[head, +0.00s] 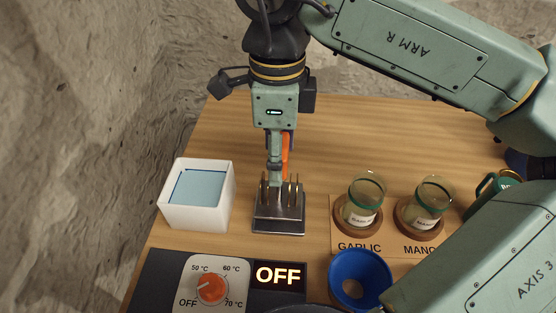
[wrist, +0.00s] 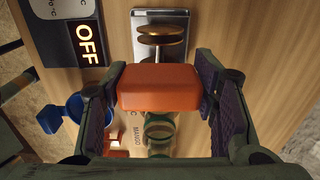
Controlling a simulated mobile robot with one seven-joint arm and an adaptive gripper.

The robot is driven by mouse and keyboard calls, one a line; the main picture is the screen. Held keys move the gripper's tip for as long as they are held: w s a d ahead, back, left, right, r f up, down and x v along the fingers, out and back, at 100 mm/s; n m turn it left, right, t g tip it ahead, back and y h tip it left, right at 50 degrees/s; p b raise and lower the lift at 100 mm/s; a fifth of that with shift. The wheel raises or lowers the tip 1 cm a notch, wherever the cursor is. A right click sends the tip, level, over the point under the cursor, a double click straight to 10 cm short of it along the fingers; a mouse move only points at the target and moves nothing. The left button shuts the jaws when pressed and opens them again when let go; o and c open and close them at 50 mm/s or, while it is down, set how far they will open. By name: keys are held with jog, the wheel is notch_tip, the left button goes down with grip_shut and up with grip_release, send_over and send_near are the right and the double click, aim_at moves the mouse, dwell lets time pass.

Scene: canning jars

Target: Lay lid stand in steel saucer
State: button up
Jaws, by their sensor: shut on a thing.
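The lid stand (head: 279,226) is a steel base with several upright copper-coloured discs, standing on the table below my gripper (head: 276,172). It also shows at the top of the wrist view (wrist: 148,19). My gripper is shut on an orange block-like handle (wrist: 158,88), which sits between both fingers in the wrist view. In the head view the orange handle (head: 286,155) shows as a narrow upright strip above the stand. I cannot tell whether its lower end touches the stand or a disc. I cannot make out a steel saucer in either view.
A white box with blue contents (head: 170,212) is left of the stand. Garlic (head: 363,197) and mango (head: 430,198) jars stand to the right, with a blue funnel (head: 360,268) in front. A control panel (head: 160,270) reads OFF. The table behind is clear.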

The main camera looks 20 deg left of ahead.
aim_at(278, 198)
notch_tip(278, 198, down, 3)
jog(key=shift+r+p, duration=0.15)
jog(key=shift+p, duration=0.3)
jog(key=shift+f, duration=0.4)
jog(key=shift+f, duration=0.2)
jog(key=o, duration=1.7)
jog(key=shift+c, duration=0.2)
jog(key=shift+r, duration=0.15)
jog(key=shift+r, duration=0.25)
notch_tip(278, 198, up, 12)
jog(key=shift+f+b, duration=0.15)
jog(key=shift+b, duration=0.65)
